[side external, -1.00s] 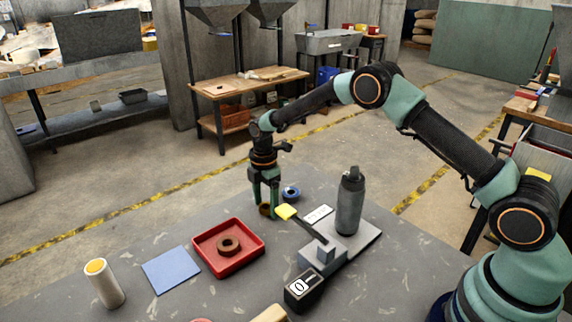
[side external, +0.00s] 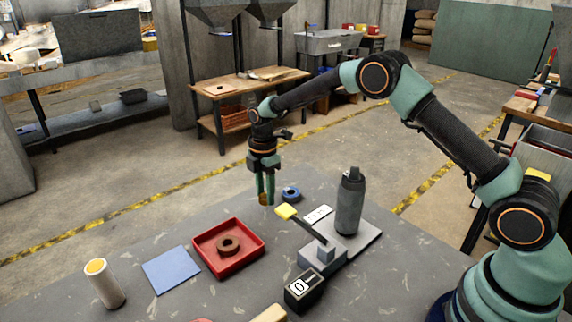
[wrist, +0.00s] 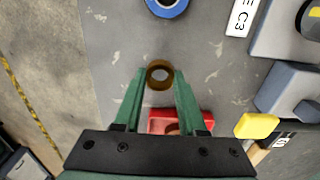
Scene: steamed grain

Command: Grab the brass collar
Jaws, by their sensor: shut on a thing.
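The brass collar (side external: 264,199) is a small brown-gold ring between the fingertips of my gripper (side external: 265,196). In the wrist view the collar (wrist: 150,82) sits between the tips of my two green fingers (wrist: 160,84), which press on it from both sides. My gripper is shut on it and points down over the far part of the grey table. The collar appears to be a little above the table. The fingers hide its sides.
A blue ring (side external: 291,194) lies close by. A red tray (side external: 209,262) holds a brown ring (side external: 229,246). A grey bottle (side external: 349,205) and a yellow-tipped lever (side external: 286,212) stand to the right. A blue pad (side external: 171,270) and a white cylinder (side external: 105,287) are at left.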

